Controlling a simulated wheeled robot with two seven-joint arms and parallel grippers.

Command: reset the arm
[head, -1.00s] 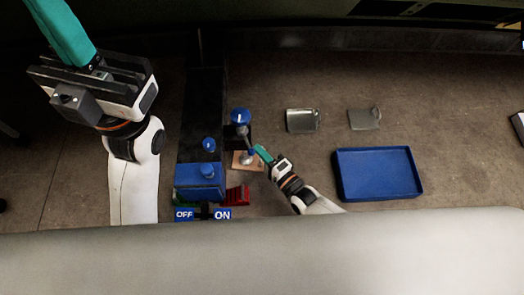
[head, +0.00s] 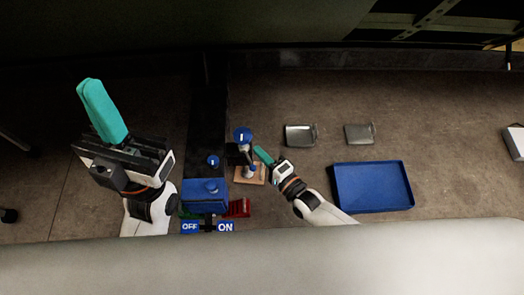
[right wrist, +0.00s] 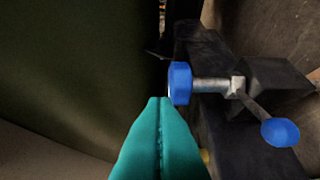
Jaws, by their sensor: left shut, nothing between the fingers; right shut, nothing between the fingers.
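My left gripper (head: 90,88) has teal fingers pressed together and is raised at the upper left of the head view, apart from other things. My right gripper (head: 258,150) is also shut, with its teal fingertips just right of a blue-knobbed lever device (head: 242,134). In the right wrist view the shut teal fingers (right wrist: 160,110) point toward a blue knob (right wrist: 180,83) on a metal shaft. A second blue knob (right wrist: 280,132) sits on a lever to the right. I cannot tell whether the fingertips touch the nearer knob.
A blue tray (head: 373,187) lies at right, with two metal plates (head: 300,135) and (head: 360,133) behind it. A blue box (head: 205,195) stands beside a red part (head: 239,208) and an OFF/ON sign (head: 208,227). A pale curved surface (head: 260,262) spans the front.

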